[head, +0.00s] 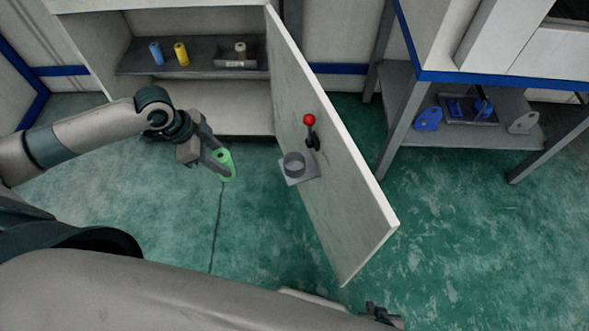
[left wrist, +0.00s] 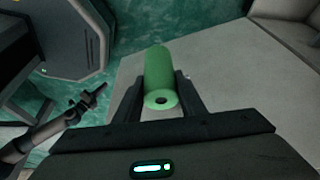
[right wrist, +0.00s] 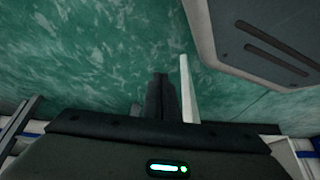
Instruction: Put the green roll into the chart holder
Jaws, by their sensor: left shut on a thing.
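The green roll (head: 225,165) is held in my left gripper (head: 222,168), over the floor to the left of the open cabinet door.
The door (head: 340,190) stands open, with a red-knobbed handle (head: 309,125) above the ring. A blue roll (head: 157,53), a yellow roll (head: 181,54) and a grey tray (head: 236,63) are on the cabinet shelf. A bench with blue parts (head: 428,118) stands right. Floor left of the door is clear.

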